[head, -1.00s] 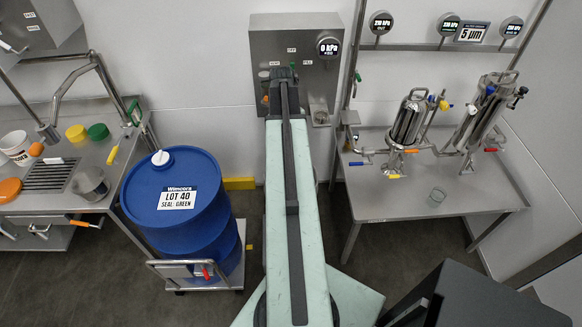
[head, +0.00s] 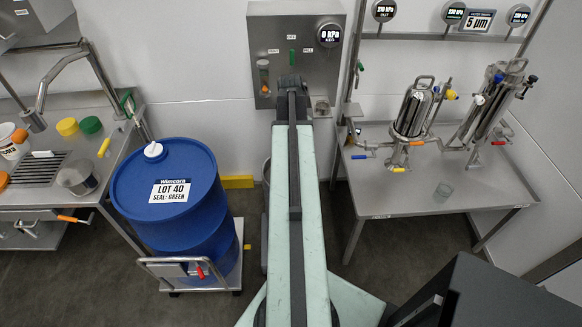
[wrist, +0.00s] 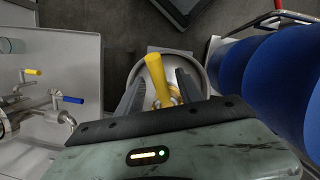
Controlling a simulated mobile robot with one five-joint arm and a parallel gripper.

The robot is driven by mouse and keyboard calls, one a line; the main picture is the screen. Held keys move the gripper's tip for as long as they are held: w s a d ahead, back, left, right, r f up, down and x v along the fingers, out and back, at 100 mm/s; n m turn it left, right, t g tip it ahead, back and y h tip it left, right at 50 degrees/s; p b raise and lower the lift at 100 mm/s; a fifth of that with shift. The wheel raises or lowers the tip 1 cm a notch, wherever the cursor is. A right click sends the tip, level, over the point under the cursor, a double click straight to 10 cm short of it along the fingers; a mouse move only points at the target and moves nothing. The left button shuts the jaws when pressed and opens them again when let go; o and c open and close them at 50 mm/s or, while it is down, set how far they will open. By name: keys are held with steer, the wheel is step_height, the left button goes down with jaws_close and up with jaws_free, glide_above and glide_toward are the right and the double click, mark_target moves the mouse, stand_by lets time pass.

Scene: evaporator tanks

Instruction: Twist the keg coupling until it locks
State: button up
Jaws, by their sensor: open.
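In the wrist view, a pale metal keg (wrist: 197,62) stands upright on the floor below my gripper, seen from above. The coupling (wrist: 157,80) on its top has a bright yellow handle pointing up and slightly left in the picture. My gripper (wrist: 155,85) is open, with one dark finger on each side of the yellow handle. I cannot tell whether either finger touches it. The lower part of the coupling is partly hidden by my gripper body. In the head view my arm hides the coupling and gripper; only a sliver of the keg (head: 265,172) shows.
A blue drum (head: 165,215) on a cart (head: 190,278) stands close left of the keg. A steel table (head: 460,190) with filter housings is on the right. A steel wall panel (head: 262,35) with a gauge reading 0 kPa (head: 330,35) hangs behind the keg.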

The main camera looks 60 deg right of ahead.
jaws_close()
steer(key=shift+w+a+m, duration=0.25)
steer(key=shift+a+m, duration=0.05)
steer(key=shift+m, duration=0.5)
steer(key=shift+w+a+m+t+y, duration=0.3)
steer(key=shift+m, duration=0.5)
steer(key=shift+w+a+m, duration=0.2)
steer(key=shift+w+m, duration=0.1)
steer(key=shift+m, duration=0.4)
